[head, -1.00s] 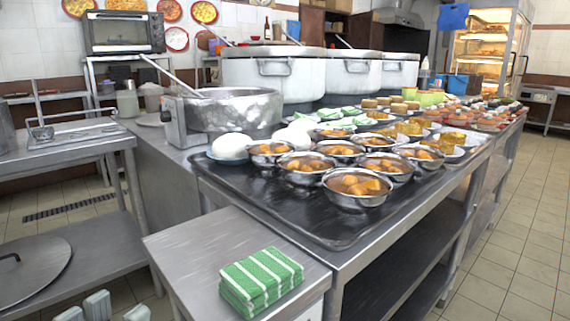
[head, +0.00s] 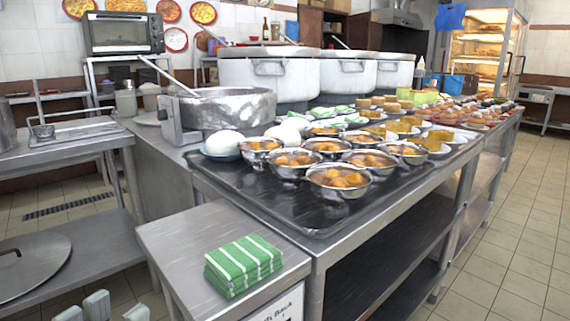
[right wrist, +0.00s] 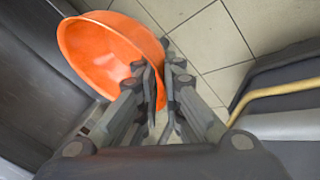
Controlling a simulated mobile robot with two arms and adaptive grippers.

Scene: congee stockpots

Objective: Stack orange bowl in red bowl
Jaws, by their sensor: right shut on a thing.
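An orange bowl (right wrist: 98,48) is at the upper left of the right wrist view, tilted, with its inside partly visible. My right gripper (right wrist: 160,72) is shut on the near right rim of this bowl and holds it above the tiled floor. The bowl and the right gripper are not in the head view. Pale parts of my left gripper (head: 100,305) show at the bottom left edge of the head view, and its jaws cannot be made out. I see no red bowl that I can identify in either view.
A steel table (head: 385,215) holds a dark tray (head: 250,200) with several metal bowls of food and large stockpots (head: 268,78). A folded green striped cloth (head: 243,265) lies on a lower side counter (head: 180,235). Tiled floor (head: 515,225) is clear at right.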

